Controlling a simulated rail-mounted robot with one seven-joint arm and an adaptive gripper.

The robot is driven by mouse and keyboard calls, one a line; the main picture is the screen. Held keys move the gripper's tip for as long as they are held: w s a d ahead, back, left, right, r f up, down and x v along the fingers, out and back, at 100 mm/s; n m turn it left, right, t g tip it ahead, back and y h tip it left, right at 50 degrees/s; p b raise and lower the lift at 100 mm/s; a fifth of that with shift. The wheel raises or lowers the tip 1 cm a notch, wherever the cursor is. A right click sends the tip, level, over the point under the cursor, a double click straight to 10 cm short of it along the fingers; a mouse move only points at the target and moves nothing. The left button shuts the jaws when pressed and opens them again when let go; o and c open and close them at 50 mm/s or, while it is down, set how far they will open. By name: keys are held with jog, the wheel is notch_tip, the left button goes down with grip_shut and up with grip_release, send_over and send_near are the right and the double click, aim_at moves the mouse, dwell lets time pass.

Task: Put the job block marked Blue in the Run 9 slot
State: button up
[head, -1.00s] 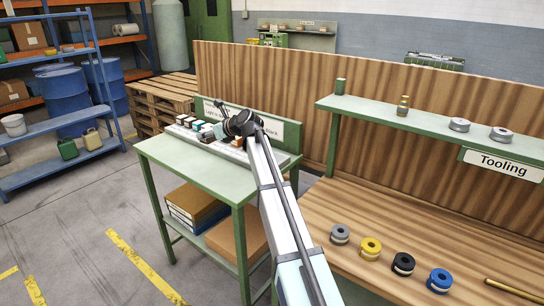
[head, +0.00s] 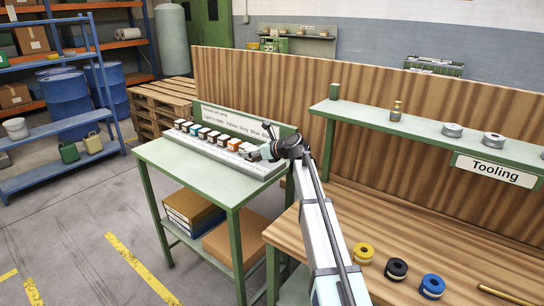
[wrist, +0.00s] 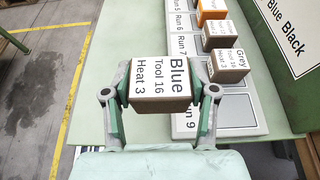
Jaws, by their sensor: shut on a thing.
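The block marked Blue (wrist: 160,85) is between the fingers of my gripper (wrist: 160,98) in the wrist view. Its white top reads Blue, Tool 16, Heat 3, and its sides are brown. My gripper is shut on it, left of the slot rack (wrist: 181,68). The Run 9 slot (wrist: 238,111) is an empty grey recess at the rack's near end, to the right of the held block. The Run 8 label is hidden behind the block and finger. In the head view my gripper (head: 258,153) is at the right end of the rack.
A block marked Grey (wrist: 227,64) stands on the rack, with an orange block (wrist: 211,12) farther up. A sign board (head: 235,122) stands behind the rack. The green table (head: 185,165) is clear in front. The wooden bench (head: 345,215) is to the right.

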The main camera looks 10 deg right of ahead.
jog(key=w+d+p, duration=0.1)
jog(key=w+d, duration=0.1)
jog(key=w+d+f, duration=0.1)
jog(key=w+d, duration=0.2)
jog(key=w+d+f+p, duration=0.1)
jog(key=w+d, duration=0.1)
jog(key=d, duration=0.1)
jog(key=shift+w+f+p, duration=0.25)
jog(key=shift+p, duration=0.05)
jog(key=shift+f+p, duration=0.5)
jog(key=shift+f, duration=1.4)
jog(key=shift+w+d+f+p, duration=0.1)
jog(key=shift+w+f+p, duration=0.1)
jog(key=shift+p, duration=0.1)
jog(key=shift+f, duration=0.15)
jog(key=shift+f, duration=0.1)
jog(key=o, duration=1.2)
